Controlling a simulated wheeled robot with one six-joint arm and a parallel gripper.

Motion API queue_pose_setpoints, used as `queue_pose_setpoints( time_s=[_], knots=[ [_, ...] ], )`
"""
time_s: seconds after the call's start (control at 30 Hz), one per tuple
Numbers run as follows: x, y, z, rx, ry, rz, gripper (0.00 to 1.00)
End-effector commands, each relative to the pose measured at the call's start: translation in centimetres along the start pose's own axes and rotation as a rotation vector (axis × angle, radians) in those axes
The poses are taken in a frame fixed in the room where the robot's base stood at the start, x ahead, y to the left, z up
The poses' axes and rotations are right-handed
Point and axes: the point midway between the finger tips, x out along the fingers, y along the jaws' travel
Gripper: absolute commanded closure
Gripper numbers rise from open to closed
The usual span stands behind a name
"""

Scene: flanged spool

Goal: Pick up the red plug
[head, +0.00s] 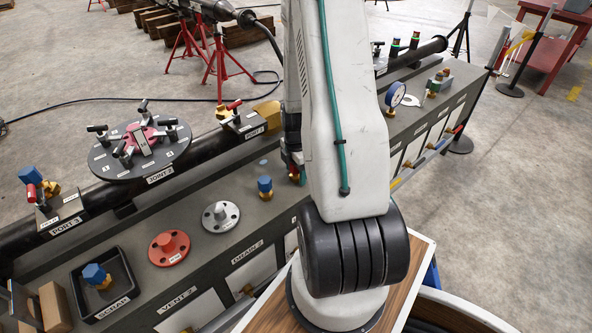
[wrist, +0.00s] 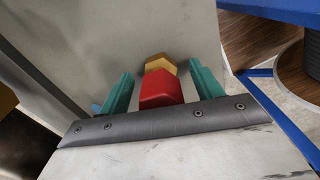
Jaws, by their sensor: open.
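The red plug (wrist: 161,90) shows in the wrist view, with a brass-coloured part (wrist: 160,63) at its far end. It lies between the two teal fingers of my gripper (wrist: 160,88). The fingers are open, with a gap visible on each side of the plug. In the head view my gripper is mostly hidden behind my arm, low over the grey bench (head: 190,211). A small patch of red and brass shows there beside the arm's edge.
Blue-topped brass plugs stand on the bench (head: 265,184) and in the black scrap tray (head: 123,262). A red flange (head: 169,247) and a grey flange (head: 221,216) lie between them.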

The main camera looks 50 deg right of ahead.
Motion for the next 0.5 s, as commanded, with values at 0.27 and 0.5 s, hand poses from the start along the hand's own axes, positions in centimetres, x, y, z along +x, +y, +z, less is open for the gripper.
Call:
queue_pose_setpoints(
  time_s=[0.27, 0.5],
  knots=[
    [0.07, 0.01, -0.01, 0.0, 0.0, 0.001, 0.49],
    [0.04, 0.02, 0.0, 0.0, 0.0, 0.001, 0.9]
  ],
)
